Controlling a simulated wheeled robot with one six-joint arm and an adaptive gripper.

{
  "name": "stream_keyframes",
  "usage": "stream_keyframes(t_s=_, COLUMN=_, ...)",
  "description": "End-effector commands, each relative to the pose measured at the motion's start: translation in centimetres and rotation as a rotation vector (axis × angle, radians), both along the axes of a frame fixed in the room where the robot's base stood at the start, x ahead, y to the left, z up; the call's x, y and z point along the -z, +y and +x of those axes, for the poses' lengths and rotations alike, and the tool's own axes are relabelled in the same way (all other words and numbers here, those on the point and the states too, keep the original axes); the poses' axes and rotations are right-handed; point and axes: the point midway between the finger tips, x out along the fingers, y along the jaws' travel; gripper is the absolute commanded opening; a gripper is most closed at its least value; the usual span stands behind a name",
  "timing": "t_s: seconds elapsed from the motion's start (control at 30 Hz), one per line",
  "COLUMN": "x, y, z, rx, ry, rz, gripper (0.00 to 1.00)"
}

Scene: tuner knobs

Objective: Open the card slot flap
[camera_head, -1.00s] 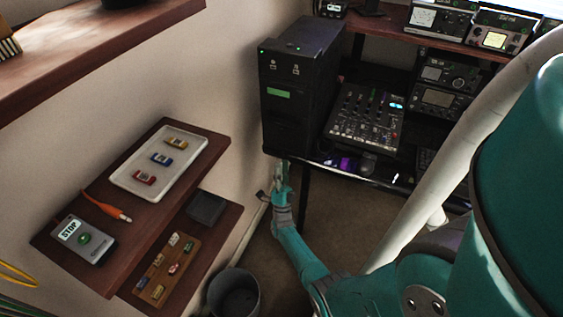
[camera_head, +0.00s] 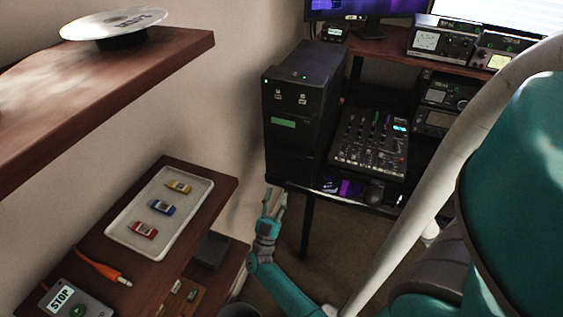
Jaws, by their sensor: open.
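No raised flap shows on the front. My gripper (camera_head: 275,204) is open and empty, with its fingers pointing up. In the picture it sits just below the tower's lower front and well below the green strip. How far it is from the tower in depth is unclear.
A wall shelf (camera_head: 105,240) at lower left holds a white tray (camera_head: 187,222) of small coloured cartridges, an orange cable and a STOP box. A higher shelf (camera_head: 120,85) carries a disc. A mixer (camera_head: 368,145) stands right of the tower. Floor below the desk looks clear.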

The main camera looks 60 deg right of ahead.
Motion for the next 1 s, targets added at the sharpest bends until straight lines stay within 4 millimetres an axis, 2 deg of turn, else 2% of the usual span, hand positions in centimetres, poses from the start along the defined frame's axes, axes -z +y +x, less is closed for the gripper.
stream_keyframes(t_s=0.23, x=-1.2, y=-1.1, z=0.0, rx=0.021, ry=0.014, rz=0.002, gripper=0.41)
stream_keyframes(t_s=0.7, x=-6.6, y=-6.5, z=0.4, rx=0.02, ry=0.014, rz=0.002, gripper=0.41)
stream_keyframes(t_s=1.0, x=-7.7, y=-7.5, z=0.6, rx=0.018, ry=0.016, rz=0.002, gripper=0.41)
